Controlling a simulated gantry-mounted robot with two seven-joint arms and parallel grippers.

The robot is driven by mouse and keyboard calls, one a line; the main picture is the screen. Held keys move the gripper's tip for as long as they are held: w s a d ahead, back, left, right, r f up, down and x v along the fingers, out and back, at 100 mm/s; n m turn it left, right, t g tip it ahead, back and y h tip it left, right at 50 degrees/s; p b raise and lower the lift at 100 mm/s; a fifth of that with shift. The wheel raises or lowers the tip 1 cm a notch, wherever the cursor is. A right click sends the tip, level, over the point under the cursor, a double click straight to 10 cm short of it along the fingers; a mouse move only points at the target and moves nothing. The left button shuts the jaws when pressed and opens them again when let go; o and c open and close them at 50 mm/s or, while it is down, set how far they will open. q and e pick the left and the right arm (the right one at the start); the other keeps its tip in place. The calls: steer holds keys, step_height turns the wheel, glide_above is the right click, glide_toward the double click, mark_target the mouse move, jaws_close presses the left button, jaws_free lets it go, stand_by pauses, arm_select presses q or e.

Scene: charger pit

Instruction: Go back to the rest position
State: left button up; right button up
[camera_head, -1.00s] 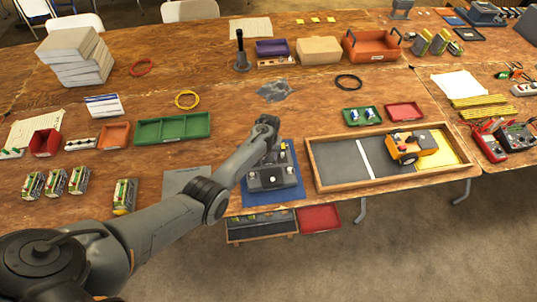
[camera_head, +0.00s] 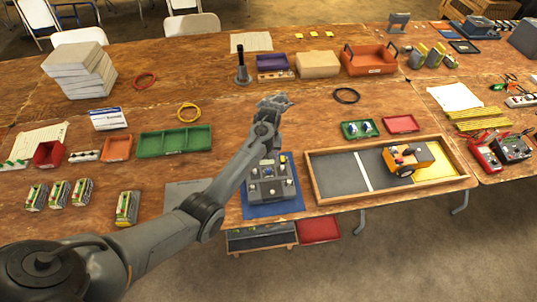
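My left arm comes in from the lower left and reaches over the table. Its far end, with the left gripper (camera_head: 267,117), is above the table beyond a grey control box (camera_head: 271,186) on a blue mat (camera_head: 277,210). The fingers are too small and hidden by the wrist to tell whether they are open or hold anything. My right gripper is not in view. An orange wheeled vehicle (camera_head: 405,157) stands in a wooden-framed tray (camera_head: 312,180), beside its yellow area (camera_head: 437,162).
A grey crumpled patch (camera_head: 276,101) lies just past the arm's end.

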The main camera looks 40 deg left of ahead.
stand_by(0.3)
arm_select(q)
steer(key=s+d+f+m+t+y, duration=0.1)
steer(key=s+d+m, duration=0.15)
steer(key=s, duration=0.55)
steer(key=s+d+f+m+t, duration=0.15)
steer(key=s+d, duration=0.25)
steer(key=s, duration=0.4)
steer(key=s+d+r+m+h, duration=0.1)
steer(key=s+d+r+m, duration=0.1)
steer(key=s+d+r, duration=0.35)
steer(key=s+d+r+m, duration=0.3)
steer(key=s, duration=0.6)
step_height(320, 180, up, 20)
steer(key=s+t+p, duration=0.1)
steer(key=p, duration=1.8)
steer(key=shift+d+r, duration=0.15)
steer(key=shift+d, duration=0.05)
steer(key=shift+s, duration=0.1)
